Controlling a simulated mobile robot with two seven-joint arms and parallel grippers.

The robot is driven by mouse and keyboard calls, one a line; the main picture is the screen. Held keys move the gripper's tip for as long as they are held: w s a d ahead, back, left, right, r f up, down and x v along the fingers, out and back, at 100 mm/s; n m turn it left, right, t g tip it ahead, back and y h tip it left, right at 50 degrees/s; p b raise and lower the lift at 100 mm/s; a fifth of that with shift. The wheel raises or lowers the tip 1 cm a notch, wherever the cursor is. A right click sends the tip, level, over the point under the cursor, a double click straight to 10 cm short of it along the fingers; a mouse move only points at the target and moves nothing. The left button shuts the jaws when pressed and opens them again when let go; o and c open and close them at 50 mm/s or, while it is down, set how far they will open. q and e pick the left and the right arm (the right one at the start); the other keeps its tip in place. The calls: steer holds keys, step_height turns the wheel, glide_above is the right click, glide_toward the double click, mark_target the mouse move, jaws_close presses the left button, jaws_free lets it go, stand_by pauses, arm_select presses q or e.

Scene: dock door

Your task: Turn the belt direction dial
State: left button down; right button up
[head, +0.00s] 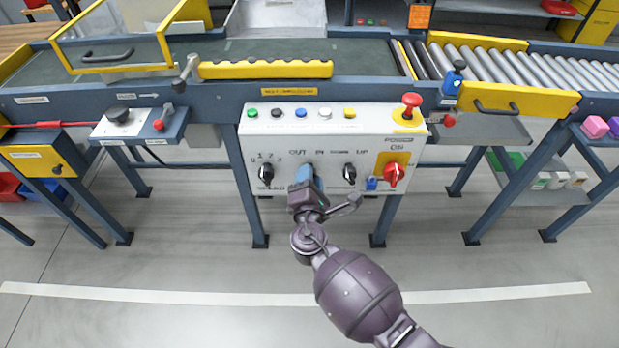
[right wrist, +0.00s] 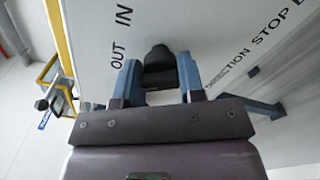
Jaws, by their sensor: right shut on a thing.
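The belt direction dial, a black knob (right wrist: 160,62), shows in the right wrist view beside the printed words OUT and IN on the white control panel (head: 283,140). My right gripper (head: 306,172) is at the front of the panel, under the OUT and IN labels. Its two blue fingers (right wrist: 159,78) are on either side of the knob and shut on it. In the head view the gripper hides most of the dial. My left gripper is not in view.
Other black dials (head: 266,173) (head: 349,173) flank the gripper. A red knob (head: 393,175) and a red mushroom button (head: 411,103) are at the panel's right. Several coloured buttons line its top. The conveyor belt (head: 270,52) runs behind; the floor in front is clear.

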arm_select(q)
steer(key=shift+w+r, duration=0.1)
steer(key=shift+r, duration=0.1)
arm_select(e)
steer(key=o, duration=0.9)
steer(key=shift+o, duration=0.2)
steer(key=shift+s, duration=0.15)
arm_select(q)
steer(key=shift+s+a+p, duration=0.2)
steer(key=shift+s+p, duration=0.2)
steer(key=shift+p, duration=0.35)
arm_select(e)
steer(key=s, duration=1)
steer(key=shift+s, duration=0.3)
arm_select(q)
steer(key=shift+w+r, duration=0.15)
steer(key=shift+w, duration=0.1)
